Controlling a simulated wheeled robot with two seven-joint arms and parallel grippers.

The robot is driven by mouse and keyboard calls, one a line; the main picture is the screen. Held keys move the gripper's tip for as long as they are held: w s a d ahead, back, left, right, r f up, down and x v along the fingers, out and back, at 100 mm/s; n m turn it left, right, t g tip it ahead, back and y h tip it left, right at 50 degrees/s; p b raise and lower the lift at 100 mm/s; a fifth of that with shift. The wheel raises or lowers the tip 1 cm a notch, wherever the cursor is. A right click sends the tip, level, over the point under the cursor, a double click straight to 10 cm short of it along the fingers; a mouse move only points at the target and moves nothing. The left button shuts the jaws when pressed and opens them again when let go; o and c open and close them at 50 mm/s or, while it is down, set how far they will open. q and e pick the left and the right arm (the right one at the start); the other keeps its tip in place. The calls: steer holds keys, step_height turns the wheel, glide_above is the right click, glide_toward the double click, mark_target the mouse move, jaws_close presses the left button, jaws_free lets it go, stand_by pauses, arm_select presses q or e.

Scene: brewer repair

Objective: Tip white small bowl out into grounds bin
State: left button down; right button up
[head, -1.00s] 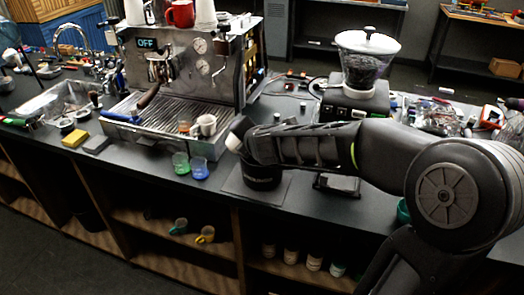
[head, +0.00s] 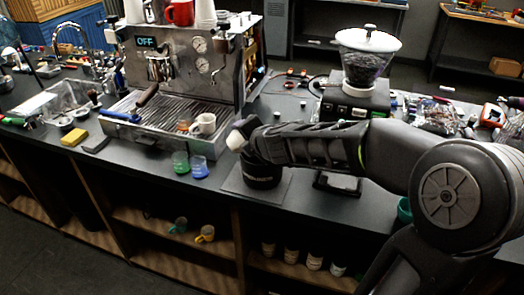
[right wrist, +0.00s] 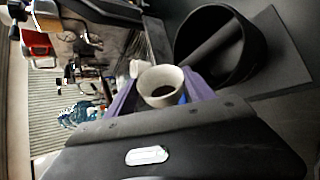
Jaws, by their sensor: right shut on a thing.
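The white small bowl (head: 235,141) is in my right gripper (head: 240,136), just above and left of the grounds bin's rim in the head view. In the right wrist view the bowl (right wrist: 148,80) sits between the purple fingers (right wrist: 160,90), with dark stuff in its bottom. The grounds bin (head: 262,178) is a black round tub, partly hidden by my right arm. In the right wrist view the bin (right wrist: 262,50) lies up and right of the bowl, with a dark bar across its open mouth. My left gripper is in neither view.
The bin stands on a dark mat (head: 234,187). Left of it are a green cup (head: 181,162), a blue cup (head: 199,167) and a white cup (head: 204,124) on the espresso machine (head: 190,70). A grinder (head: 362,75) stands behind my right arm.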

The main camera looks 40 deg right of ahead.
steer(key=shift+f, duration=0.1)
steer(key=shift+s+d+m+t+y+b, duration=0.15)
steer(key=shift+d+m+t+y+b, duration=0.2)
steer(key=shift+m+y+b, duration=0.3)
stand_by(0.8)
steer(key=shift+d+y, duration=0.25)
steer(key=shift+d, duration=0.05)
steer(key=shift+s+d+m, duration=0.1)
steer(key=shift+d+m, duration=0.05)
steer(key=shift+m, duration=0.1)
